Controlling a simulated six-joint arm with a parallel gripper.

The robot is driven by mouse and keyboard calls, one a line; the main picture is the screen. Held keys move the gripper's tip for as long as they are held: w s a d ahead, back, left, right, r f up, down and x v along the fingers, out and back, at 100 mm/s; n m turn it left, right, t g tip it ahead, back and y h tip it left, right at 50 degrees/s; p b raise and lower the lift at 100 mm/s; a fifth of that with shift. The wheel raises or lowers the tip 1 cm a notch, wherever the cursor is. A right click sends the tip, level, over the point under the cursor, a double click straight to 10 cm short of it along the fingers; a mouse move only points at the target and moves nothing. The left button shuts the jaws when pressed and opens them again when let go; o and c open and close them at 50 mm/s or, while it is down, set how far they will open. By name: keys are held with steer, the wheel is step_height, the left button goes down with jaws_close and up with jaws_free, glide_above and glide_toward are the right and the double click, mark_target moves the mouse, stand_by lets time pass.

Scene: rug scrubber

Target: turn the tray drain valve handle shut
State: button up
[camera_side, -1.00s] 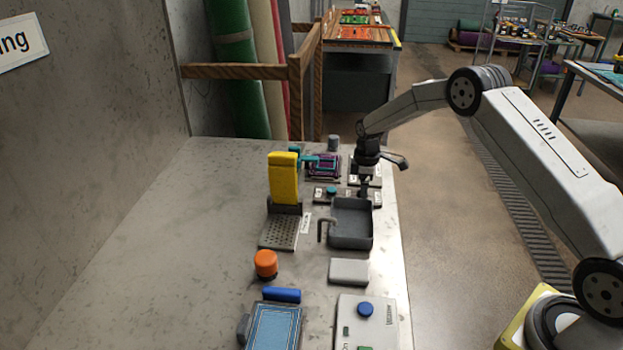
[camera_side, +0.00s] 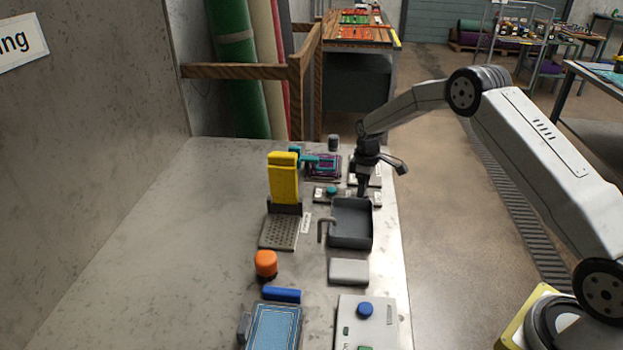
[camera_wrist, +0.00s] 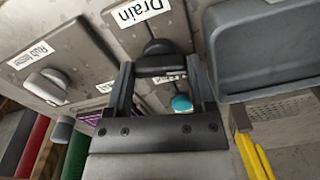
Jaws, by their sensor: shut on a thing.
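The drain valve handle (camera_wrist: 159,50) is a dark rounded knob with a bar, on a grey plate under a label reading "Drain" (camera_wrist: 139,12). My gripper (camera_wrist: 160,72) has its two dark fingers on either side of the handle and is shut on it. In the side view my gripper (camera_side: 362,190) points down at the table just behind the tray and hides the handle. The dark grey square tray (camera_side: 350,242) sits in front of it, and the tray's wall (camera_wrist: 268,85) also shows at the right of the wrist view.
A second labelled plate with a light grey knob (camera_wrist: 47,85) lies left of the drain plate in the wrist view. A teal knob (camera_wrist: 181,103) is close by. A yellow upright piece (camera_side: 284,180) stands left of the tray. The table's left part is clear.

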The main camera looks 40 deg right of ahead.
steer(key=m, duration=1.1)
steer(key=shift+m, duration=2.1)
steer(key=o, duration=1)
steer(key=shift+r, duration=3.95)
